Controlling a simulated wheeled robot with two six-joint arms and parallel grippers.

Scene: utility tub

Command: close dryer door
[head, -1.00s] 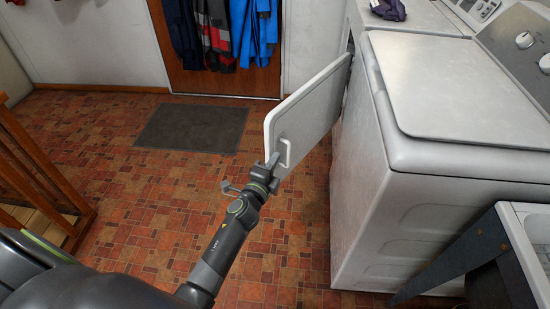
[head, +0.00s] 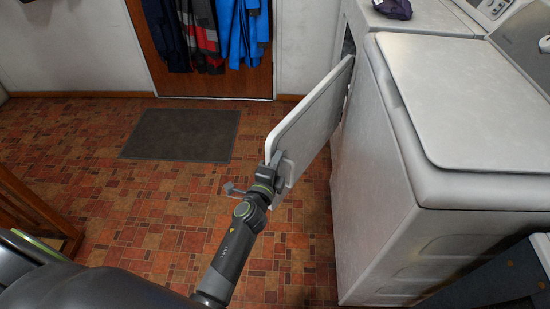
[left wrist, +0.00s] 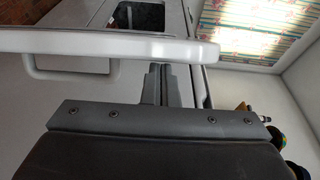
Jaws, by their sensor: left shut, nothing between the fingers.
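The white dryer door (head: 312,112) stands open, swung out from the dryer (head: 415,16) at the back right. Its handle (head: 289,172) is partly hidden behind my gripper; it also shows in the left wrist view (left wrist: 75,72). My left gripper (head: 274,160) is shut and empty, at the door's near outer edge beside the handle. In the left wrist view the fingers (left wrist: 158,82) reach up to the door's edge (left wrist: 120,45). They look very close to it; I cannot tell whether they touch. My right gripper is not in view.
A white washer (head: 450,110) stands at the right, in front of the dryer. A dark cloth (head: 393,9) lies on the dryer. A grey mat (head: 182,135) lies on the open tiled floor, and a wooden railing (head: 35,210) is at the left.

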